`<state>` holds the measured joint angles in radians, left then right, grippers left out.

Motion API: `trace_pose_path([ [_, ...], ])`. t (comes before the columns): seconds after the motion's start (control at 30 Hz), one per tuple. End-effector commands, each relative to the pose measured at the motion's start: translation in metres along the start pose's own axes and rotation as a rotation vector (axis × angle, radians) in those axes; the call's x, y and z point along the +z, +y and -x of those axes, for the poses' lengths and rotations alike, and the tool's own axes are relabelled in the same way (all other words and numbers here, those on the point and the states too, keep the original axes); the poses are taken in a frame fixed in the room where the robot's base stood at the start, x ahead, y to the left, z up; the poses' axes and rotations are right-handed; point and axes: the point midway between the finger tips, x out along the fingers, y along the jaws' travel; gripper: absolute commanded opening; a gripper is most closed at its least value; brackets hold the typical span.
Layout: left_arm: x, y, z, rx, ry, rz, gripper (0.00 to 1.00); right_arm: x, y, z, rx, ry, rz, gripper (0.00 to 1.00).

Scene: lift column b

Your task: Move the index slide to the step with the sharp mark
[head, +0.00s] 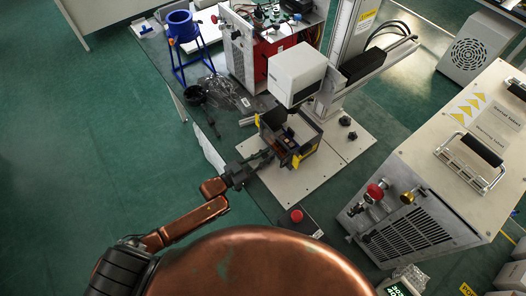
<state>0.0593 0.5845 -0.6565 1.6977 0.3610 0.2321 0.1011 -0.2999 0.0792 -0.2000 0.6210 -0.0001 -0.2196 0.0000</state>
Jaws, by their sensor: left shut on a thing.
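The index slide appears to be part of the small dark fixture (309,147) with yellow marks, which stands on a pale base plate (338,160) under a white box-shaped head (297,72). My left gripper (266,156) reaches in from the lower left. It is shut at the fixture's near left side, apparently on the index slide. The gripped part is small and mostly hidden by the fingers. The step marks, including the sharp one, are too small to make out. My right gripper is not in view.
A red button box (297,217) stands near the plate's front corner. A large grey cabinet (440,185) with knobs is at the right. A blue funnel stand (181,28) and a red-sided unit (265,45) are behind. Green floor lies open at the left.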

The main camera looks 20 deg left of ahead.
Motion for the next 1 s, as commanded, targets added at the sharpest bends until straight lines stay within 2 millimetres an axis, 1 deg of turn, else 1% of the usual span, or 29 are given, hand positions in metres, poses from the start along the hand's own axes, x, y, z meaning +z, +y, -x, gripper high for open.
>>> trace_pose_path([
  [0.17,0.0,-0.001,0.0,0.0,0.001,-0.001,0.0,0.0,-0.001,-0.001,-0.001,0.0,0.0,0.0],
  [0.2,0.0,-0.001,0.0,0.0,0.001,-0.001,0.18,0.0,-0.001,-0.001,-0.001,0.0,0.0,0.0],
  [0.47,0.0,-0.001,0.0,0.0,0.002,-0.001,0.36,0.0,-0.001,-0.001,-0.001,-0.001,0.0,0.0],
  [0.67,0.0,-0.001,0.0,0.0,0.002,-0.002,0.36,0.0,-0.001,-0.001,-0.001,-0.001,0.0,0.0],
  [0.77,0.0,-0.001,0.001,0.0,0.001,-0.002,0.36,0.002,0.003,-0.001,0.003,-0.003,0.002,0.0],
  [0.87,0.001,-0.002,0.009,0.0,-0.001,-0.002,0.36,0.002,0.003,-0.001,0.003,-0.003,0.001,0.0],
  [0.97,0.002,-0.001,0.025,0.0,-0.002,-0.002,0.36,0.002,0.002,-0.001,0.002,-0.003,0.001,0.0],
  [1.0,0.002,-0.001,0.033,0.0,-0.003,-0.003,0.36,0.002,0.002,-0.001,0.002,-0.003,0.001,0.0],
])
